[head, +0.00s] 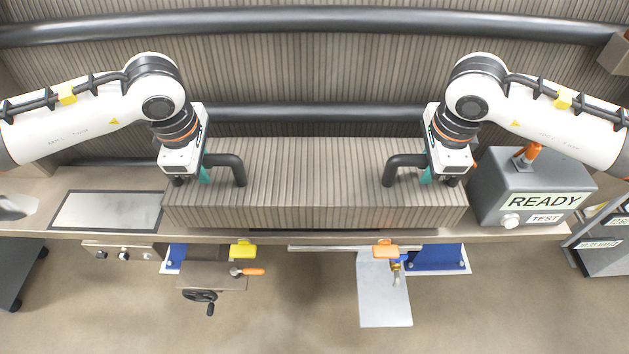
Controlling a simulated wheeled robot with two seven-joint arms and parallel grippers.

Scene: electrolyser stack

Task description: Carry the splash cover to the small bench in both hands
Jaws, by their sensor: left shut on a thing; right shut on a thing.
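The splash cover (315,180) is a long ribbed grey-brown box shape in the middle of the head view, with a dark bent handle near each end. My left gripper (192,178) is shut on the cover's left handle (238,170). My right gripper (438,178) is shut on its right handle (392,170). The fingertips are partly hidden by the gripper bodies and handles. The cover looks level, above or at the bench edge (270,239); I cannot tell whether it touches the bench. I cannot tell which surface is the small bench.
A grey box marked READY and TEST (530,190) stands close to the cover's right end. A flat framed plate (108,210) lies at its left. Dark pipes (315,112) run along the ribbed back wall. Yellow and orange handles (243,250), a handwheel (201,297) and open floor show in front.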

